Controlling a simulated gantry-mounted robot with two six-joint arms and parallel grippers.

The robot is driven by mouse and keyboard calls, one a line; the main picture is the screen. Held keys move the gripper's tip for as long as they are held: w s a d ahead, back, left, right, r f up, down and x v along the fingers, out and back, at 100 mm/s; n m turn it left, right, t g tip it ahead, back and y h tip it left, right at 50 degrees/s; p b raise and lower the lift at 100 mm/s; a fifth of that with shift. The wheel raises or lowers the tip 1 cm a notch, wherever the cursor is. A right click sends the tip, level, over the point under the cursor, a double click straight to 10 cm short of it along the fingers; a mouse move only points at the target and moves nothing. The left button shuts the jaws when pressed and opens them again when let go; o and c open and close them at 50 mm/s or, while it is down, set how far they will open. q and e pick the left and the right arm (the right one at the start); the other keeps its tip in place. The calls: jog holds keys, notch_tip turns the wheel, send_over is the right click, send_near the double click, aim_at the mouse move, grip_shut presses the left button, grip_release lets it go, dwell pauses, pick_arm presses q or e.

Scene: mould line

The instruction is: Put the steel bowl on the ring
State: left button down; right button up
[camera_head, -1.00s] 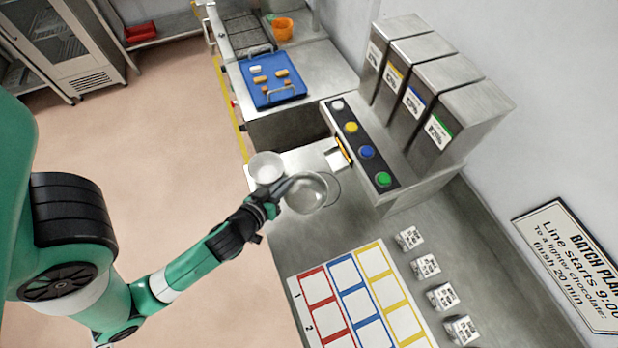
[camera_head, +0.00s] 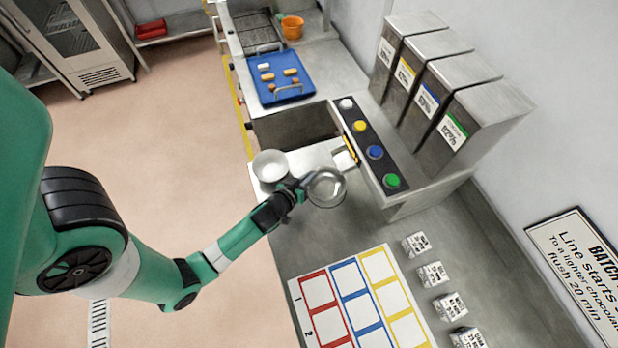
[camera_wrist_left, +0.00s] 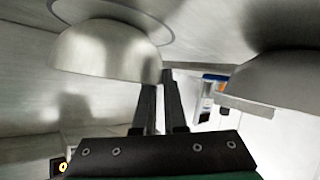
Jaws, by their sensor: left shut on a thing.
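The steel bowl (camera_head: 325,190) is held at its near-left rim by my left gripper (camera_head: 301,188), over the worktop. In the left wrist view the bowl (camera_wrist_left: 105,52) is beside the fingertips of the gripper (camera_wrist_left: 160,88), which are shut on its edge. The ring shows as a thin grey curve (camera_wrist_left: 168,36) beyond the bowl in the left wrist view; most of it is hidden by the bowl. The bowl overlaps the ring in view; I cannot tell whether they touch. My right gripper is not in view.
The button panel (camera_head: 368,143) and dispensers (camera_head: 440,100) stand to the right. A blue tray (camera_head: 279,92) lies at the back. A colour-framed board (camera_head: 352,265) and several small labelled blocks (camera_head: 433,274) are in front.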

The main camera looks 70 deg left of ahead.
pick_arm(q)
jog(key=c, duration=1)
grip_release()
jog(key=shift+d+r, duration=0.15)
jog(key=v, duration=1.1)
jog(key=shift+s+d+r, duration=0.2)
jog(key=shift+s, duration=0.1)
